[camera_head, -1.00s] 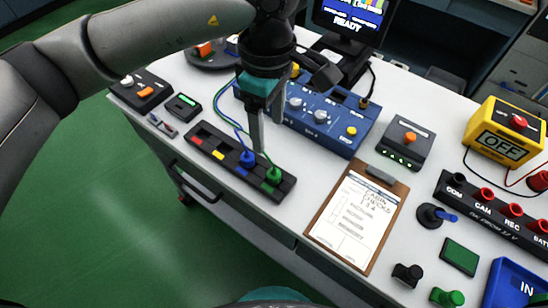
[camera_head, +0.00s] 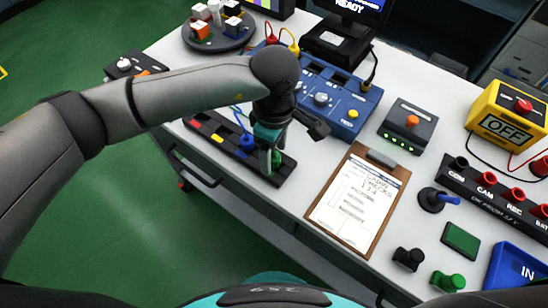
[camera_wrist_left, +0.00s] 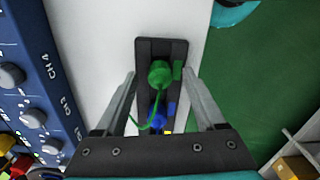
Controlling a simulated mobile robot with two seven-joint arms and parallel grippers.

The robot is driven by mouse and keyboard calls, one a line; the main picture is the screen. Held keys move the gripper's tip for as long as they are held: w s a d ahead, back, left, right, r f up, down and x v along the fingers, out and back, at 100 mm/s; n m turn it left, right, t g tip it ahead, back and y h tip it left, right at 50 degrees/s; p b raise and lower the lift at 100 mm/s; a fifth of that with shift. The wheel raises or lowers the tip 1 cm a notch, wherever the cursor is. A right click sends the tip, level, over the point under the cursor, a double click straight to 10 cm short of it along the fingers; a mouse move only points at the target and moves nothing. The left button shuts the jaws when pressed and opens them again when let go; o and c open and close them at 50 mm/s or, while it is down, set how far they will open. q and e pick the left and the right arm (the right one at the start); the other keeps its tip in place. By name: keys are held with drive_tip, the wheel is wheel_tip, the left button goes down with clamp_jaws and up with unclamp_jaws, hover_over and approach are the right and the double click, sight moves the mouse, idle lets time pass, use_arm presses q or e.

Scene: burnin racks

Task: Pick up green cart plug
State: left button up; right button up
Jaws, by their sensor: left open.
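The green plug (camera_head: 278,161) with its green cable stands in the green-marked end of a black socket strip (camera_head: 208,127). In the left wrist view the green plug (camera_wrist_left: 159,73) sits between my finger tips, with the strip (camera_wrist_left: 151,47) below. My left gripper (camera_head: 271,163) is open and points down over that end, fingers on either side of the plug. It also shows in the wrist view (camera_wrist_left: 160,80), with gaps to the plug. The finger partly covers the plug in the head view. My right gripper is not in view.
A blue plug (camera_head: 246,141) stands beside the green one in the strip. A blue control box (camera_head: 340,103) is just behind. A clipboard (camera_head: 357,200) lies to the right. A loose green plug (camera_head: 447,281) and black plug (camera_head: 409,258) lie near the front right.

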use_arm(q)
drive_tip(key=shift+f, duration=0.2)
clamp_jaws()
idle(0.5)
